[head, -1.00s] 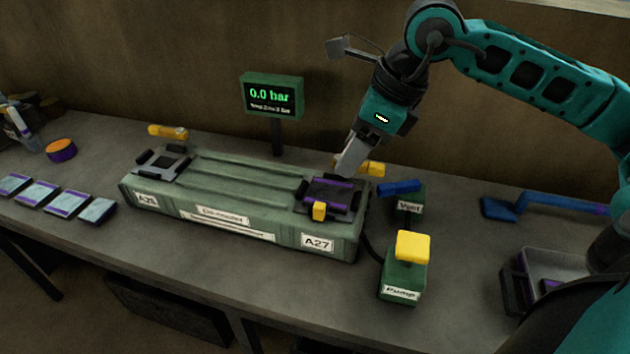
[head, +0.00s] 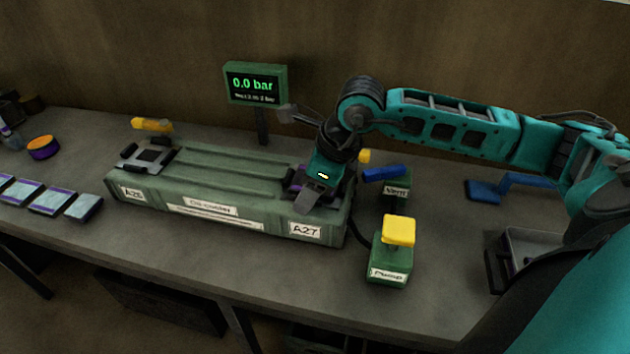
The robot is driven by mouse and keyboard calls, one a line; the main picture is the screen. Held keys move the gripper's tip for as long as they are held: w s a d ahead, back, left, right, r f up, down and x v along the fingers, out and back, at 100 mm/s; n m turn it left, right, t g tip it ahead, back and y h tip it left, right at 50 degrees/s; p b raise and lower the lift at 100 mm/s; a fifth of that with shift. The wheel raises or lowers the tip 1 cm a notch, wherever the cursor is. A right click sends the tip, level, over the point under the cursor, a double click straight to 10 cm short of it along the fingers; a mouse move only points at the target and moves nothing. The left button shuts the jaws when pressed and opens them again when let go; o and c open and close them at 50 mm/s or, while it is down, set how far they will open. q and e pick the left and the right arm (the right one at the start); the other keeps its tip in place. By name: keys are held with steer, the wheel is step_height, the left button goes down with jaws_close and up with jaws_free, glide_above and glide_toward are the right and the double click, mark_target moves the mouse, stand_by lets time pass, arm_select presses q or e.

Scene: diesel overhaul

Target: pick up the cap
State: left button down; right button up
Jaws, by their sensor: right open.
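The green oil cooler (head: 235,180) lies on the bench with end ports A26 and A27. At the A27 end, a dark, purple-edged piece (head: 294,178) that seems to be the cap is mostly hidden behind my right gripper (head: 307,204). The gripper is open and points down over this end, its fingers in front of the piece. I cannot tell whether they touch it. At the A26 end, a dark frame (head: 149,156) sits on top, without a purple-edged piece. My left gripper is not in view.
The pump box (head: 390,262) with its yellow top and the vent box (head: 394,190) with its blue lever stand close right of the cooler. A gauge (head: 255,84) reads 0.0 bar behind. A blue tool (head: 484,190) and grey tray (head: 530,245) lie right.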

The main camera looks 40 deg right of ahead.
steer(key=shift+c, duration=0.5)
jaws_close()
